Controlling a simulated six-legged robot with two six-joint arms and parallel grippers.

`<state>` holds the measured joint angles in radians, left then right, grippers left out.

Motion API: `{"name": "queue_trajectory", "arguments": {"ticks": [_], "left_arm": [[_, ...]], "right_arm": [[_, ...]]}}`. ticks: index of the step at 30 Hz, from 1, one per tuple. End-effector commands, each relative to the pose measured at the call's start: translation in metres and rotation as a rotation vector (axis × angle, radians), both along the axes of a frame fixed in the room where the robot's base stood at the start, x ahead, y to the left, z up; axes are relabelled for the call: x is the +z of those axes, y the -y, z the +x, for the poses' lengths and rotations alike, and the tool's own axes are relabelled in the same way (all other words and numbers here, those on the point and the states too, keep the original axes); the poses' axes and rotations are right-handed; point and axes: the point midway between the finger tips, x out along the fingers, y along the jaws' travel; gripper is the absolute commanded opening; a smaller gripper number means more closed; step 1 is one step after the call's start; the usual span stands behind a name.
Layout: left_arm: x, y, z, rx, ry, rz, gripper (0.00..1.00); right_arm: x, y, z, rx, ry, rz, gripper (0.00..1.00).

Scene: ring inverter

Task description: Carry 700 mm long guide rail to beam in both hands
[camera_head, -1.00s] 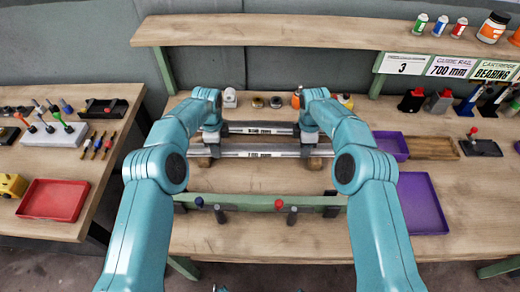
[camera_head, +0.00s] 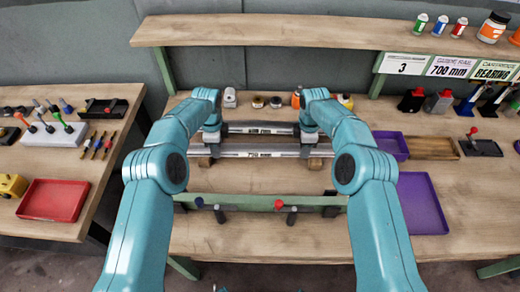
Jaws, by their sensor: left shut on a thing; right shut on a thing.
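Two long silver rails lie left to right in the middle of the bench. The nearer guide rail (camera_head: 245,151) carries a white label that seems to read 700 mm. My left gripper (camera_head: 212,148) is shut on its left part and my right gripper (camera_head: 309,148) on its right part; the fingertips are small and partly hidden. The second rail (camera_head: 245,128) lies just behind, between the grippers. Wooden blocks (camera_head: 205,162) show under the nearer rail's ends; I cannot tell whether it touches them. A green beam (camera_head: 245,201) runs along the bench's near side.
Purple trays (camera_head: 422,203) lie to the right. A shelf (camera_head: 270,33) spans the back. A red tray (camera_head: 53,200) is on the left table. Bare wood lies between rails and beam.

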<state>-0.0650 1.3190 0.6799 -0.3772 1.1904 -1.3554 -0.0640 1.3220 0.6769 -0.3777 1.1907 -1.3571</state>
Motion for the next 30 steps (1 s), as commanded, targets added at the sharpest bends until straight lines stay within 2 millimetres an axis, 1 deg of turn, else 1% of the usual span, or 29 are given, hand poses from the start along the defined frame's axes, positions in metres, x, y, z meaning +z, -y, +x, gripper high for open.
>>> {"name": "queue_trajectory", "arguments": {"ticks": [1, 3, 10, 14, 24, 30], "left_arm": [[-0.004, -0.001, -0.001, 0.001, -0.006, 0.003, 0.0], [-0.004, -0.001, -0.002, 0.001, -0.006, 0.003, 0.0], [0.002, -0.001, -0.001, 0.001, -0.003, 0.003, 0.0], [0.012, -0.001, 0.0, 0.001, -0.002, 0.003, 0.0], [0.047, -0.001, 0.0, 0.001, 0.0, 0.002, 0.0], [0.051, -0.001, 0.0, 0.001, 0.0, 0.002, 0.0]], "right_arm": [[-0.001, -0.002, -0.001, 0.001, -0.004, 0.003, 0.0], [-0.001, -0.002, -0.001, 0.001, -0.004, 0.003, 0.0], [0.005, -0.001, 0.0, 0.001, -0.001, 0.003, 0.0], [0.015, -0.001, 0.0, 0.001, 0.001, 0.003, 0.0], [0.05, -0.001, 0.001, 0.001, 0.003, 0.003, 0.0], [0.054, -0.001, 0.001, 0.001, 0.003, 0.003, 0.0]]}}
